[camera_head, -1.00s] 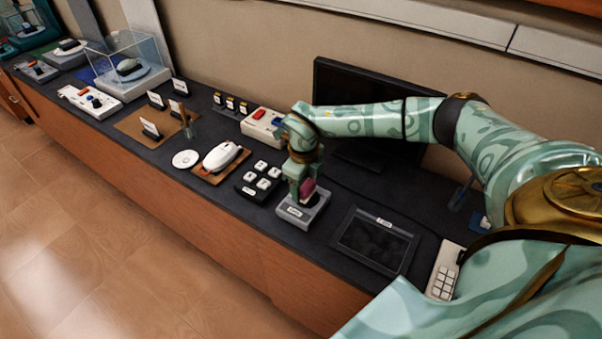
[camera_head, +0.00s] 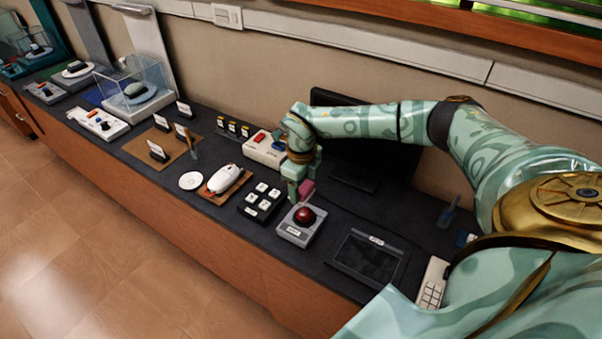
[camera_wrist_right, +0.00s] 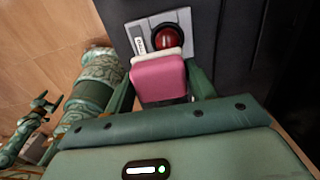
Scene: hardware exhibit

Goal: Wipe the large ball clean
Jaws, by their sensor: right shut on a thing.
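The large ball (camera_head: 304,217) is dark red and glossy. It sits in a grey trackball base (camera_head: 290,235) with a white label, near the front of the dark counter. It also shows in the right wrist view (camera_wrist_right: 166,37). My right gripper (camera_head: 301,188) is shut on a pink block-like pad (camera_head: 307,190), seen in the wrist view (camera_wrist_right: 158,80) with a pale strip on its ball-facing edge. The pad is just above and behind the ball; whether it touches is unclear.
A black block with several white keys (camera_head: 262,200) stands left of the base, with a white mouse (camera_head: 226,178) beyond. A dark tablet (camera_head: 370,257) lies to the right. A beige box with a red button (camera_head: 264,149) and a black monitor (camera_head: 374,150) stand behind.

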